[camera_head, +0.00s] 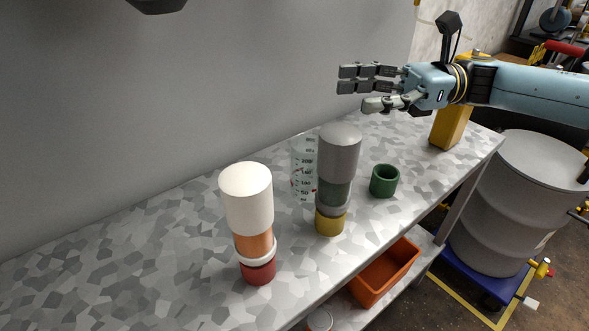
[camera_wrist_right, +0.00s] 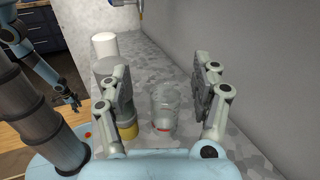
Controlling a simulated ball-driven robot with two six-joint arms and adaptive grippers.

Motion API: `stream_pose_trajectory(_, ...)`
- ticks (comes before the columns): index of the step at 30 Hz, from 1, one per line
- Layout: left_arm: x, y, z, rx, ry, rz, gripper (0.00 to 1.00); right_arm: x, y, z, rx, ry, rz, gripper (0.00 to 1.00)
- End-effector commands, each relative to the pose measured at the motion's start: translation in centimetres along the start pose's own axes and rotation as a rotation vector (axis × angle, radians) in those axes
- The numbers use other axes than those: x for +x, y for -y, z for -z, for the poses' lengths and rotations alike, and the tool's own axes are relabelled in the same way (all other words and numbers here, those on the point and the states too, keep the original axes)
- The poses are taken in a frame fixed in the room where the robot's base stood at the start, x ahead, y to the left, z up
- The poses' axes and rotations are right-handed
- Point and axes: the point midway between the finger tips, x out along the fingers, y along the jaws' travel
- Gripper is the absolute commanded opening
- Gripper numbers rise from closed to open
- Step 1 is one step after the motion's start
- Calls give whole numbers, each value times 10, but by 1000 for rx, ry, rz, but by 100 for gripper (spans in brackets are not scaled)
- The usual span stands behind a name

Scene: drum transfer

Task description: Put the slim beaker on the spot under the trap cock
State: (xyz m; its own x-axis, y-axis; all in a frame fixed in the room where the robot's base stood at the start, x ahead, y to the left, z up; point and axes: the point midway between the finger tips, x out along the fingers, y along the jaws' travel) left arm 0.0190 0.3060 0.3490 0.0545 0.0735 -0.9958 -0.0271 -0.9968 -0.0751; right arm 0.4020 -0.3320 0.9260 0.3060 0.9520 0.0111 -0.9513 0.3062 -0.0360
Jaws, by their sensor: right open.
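The slim beaker (camera_head: 303,168) is clear, with dark graduations and red marks. It stands upright on the speckled bench (camera_head: 130,255), partly behind a grey-topped bottle in the head view. My right gripper (camera_head: 354,93) is open and empty, above and to the right of the beaker in that view. In the right wrist view the beaker (camera_wrist_right: 164,110) shows between the two spread fingers (camera_wrist_right: 162,82), with no contact visible. A tap with a brass nozzle (camera_wrist_right: 141,13), possibly the trap cock, shows at the top there. The spot is not identifiable. My left gripper (camera_wrist_right: 69,103) is small at the left.
The grey-topped bottle (camera_head: 339,150) sits in a yellow ring beside the beaker. A white-topped bottle (camera_head: 246,195) sits in a red ring. An empty green ring (camera_head: 384,181) stands to the right. An orange bin (camera_head: 385,276) is below; a wall runs behind. The bench's left part is clear.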

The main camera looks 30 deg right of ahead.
Motion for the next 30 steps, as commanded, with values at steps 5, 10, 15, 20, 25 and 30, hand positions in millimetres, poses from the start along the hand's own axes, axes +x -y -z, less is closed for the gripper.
stream_pose_trajectory(5,26,-2,-20,2,29,0,40,0,-2,33,15,-4,0,65)
stream_pose_trajectory(10,45,-1,-27,4,44,3,40,-1,-3,59,27,-8,0,65)
stream_pose_trajectory(15,62,3,-28,7,47,8,40,-1,-4,81,38,-12,0,65)
stream_pose_trajectory(20,65,6,-28,9,48,13,40,7,-4,84,40,-9,0,65)
stream_pose_trajectory(25,68,7,-22,10,41,14,40,27,-4,84,37,-8,0,65)
stream_pose_trajectory(30,75,6,-20,10,49,13,40,54,0,88,37,-6,0,65)
